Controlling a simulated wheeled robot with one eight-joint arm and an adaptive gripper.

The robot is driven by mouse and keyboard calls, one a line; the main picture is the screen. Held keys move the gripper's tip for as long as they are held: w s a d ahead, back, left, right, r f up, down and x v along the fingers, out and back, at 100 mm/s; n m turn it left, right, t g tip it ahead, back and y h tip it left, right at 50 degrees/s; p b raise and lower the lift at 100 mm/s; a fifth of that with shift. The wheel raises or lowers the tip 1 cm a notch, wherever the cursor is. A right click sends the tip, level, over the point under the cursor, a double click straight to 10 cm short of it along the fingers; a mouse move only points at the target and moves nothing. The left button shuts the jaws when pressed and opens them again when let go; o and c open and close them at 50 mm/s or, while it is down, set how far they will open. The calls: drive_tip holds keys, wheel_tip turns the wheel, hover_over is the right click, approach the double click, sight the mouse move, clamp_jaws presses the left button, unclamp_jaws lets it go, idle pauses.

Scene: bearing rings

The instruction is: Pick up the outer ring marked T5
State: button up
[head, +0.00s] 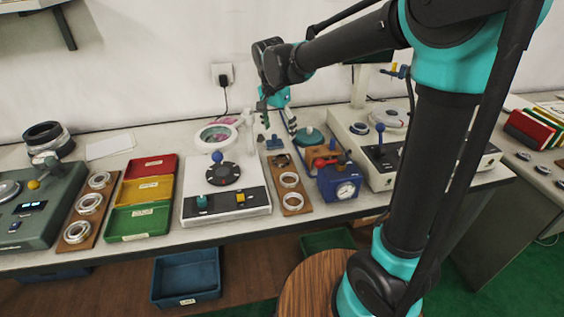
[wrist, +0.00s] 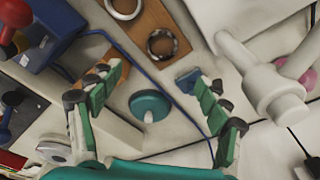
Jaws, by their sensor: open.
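No T5 mark is legible on any ring. A wooden board (head: 302,208) at the centre bears two pale metal rings, a rear one (head: 290,179) and a front one (head: 292,200), with a darker ring (head: 283,160) at its back end. The wrist view shows this dark ring (wrist: 162,45) and part of a pale ring (wrist: 123,8). My gripper (head: 278,120) is open and empty above the bench, behind the board. In the wrist view its fingers (wrist: 150,76) are spread apart, with the dark ring beyond the tips.
Another board at left bears several rings (head: 89,203), beside red, yellow and green trays (head: 138,222). A blue gauge box (head: 340,184) stands right of the central board, and a press-like device (head: 226,190) stands left. A white stand (wrist: 275,90) and a teal knobbed disc (wrist: 150,105) are near my fingers.

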hover_over(281, 162)
drive_tip(key=s, duration=0.1)
wheel_tip(281, 162, down, 7)
drive_tip(key=shift+w+f, duration=0.2)
drive_tip(key=shift+f, duration=2.4)
drive_tip(key=c, duration=1.3)
drive_tip(key=shift+r, duration=0.1)
